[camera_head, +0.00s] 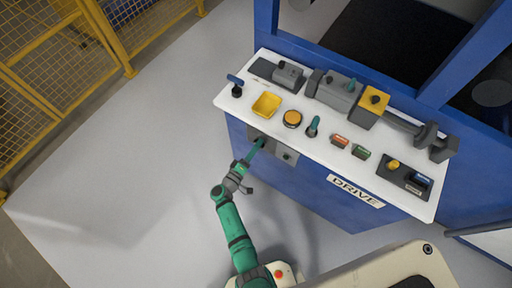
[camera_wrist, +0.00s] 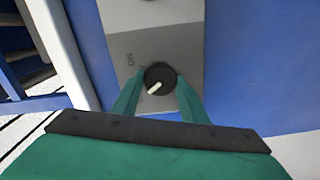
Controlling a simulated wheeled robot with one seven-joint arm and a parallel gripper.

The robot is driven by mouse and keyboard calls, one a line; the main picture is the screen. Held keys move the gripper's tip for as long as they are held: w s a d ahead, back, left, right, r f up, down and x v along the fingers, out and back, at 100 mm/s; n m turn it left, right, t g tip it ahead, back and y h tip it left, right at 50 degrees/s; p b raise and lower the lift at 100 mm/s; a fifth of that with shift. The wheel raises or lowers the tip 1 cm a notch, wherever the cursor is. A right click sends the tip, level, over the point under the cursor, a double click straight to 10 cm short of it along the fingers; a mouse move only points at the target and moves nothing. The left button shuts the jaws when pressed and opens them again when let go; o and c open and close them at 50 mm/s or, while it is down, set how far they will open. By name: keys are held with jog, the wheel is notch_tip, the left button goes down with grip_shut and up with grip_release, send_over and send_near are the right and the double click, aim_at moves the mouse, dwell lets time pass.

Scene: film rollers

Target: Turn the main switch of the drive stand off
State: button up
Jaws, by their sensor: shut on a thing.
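The drive stand (camera_head: 300,182) is a blue cabinet with a white top and a "DRIVE" label on its front. The main switch (camera_wrist: 160,74) is a round black knob with a white pointer on a grey plate (camera_wrist: 186,48). In the wrist view the pointer slants to the lower left, and a small marking, too small to read surely, lies upper left of the knob. My gripper (camera_wrist: 158,82) is shut on the knob, one green finger on each side. In the head view my gripper (camera_head: 257,146) meets the grey plate (camera_head: 278,148) on the stand's front and hides the knob.
A yellow mesh fence (camera_head: 60,70) stands at the left. The pale floor between is clear.

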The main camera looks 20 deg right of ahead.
jog(key=o, duration=1)
jog(key=shift+o, duration=0.2)
jog(key=v, duration=1.1)
jog(key=shift+d, duration=0.1)
